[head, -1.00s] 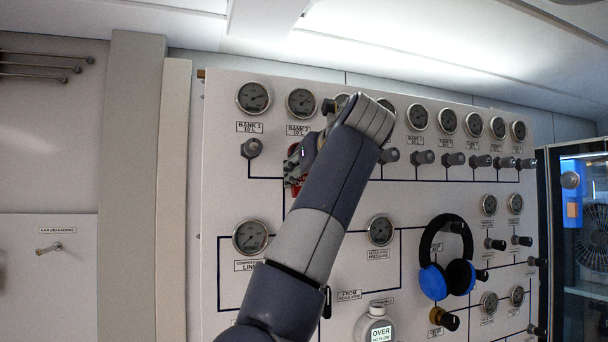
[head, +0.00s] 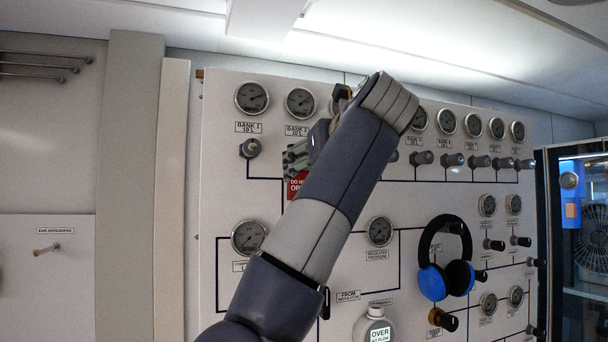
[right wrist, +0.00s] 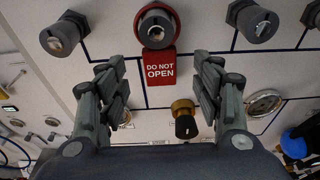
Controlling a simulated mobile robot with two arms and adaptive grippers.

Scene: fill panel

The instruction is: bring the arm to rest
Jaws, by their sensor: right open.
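My right arm reaches up across the middle of the panel (head: 222,205) in the head view, with the wrist near the top row of gauges. My right gripper (head: 297,158) is partly hidden behind the arm, in front of the Bank 2 area. In the right wrist view the right gripper (right wrist: 158,82) is open, with nothing between its spread fingers. A red DO NOT OPEN tag (right wrist: 160,69) shows beyond the fingers, below a red-ringed valve knob (right wrist: 156,27). The tag also shows in the head view (head: 296,188), just under the gripper. My left gripper is not in view.
Blue and black ear defenders (head: 432,282) hang on the panel's right side. A brass-collared valve (right wrist: 185,120) shows between the fingers in the right wrist view. A glass-fronted cabinet (head: 578,240) stands at the right. Several gauges and knobs line the panel.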

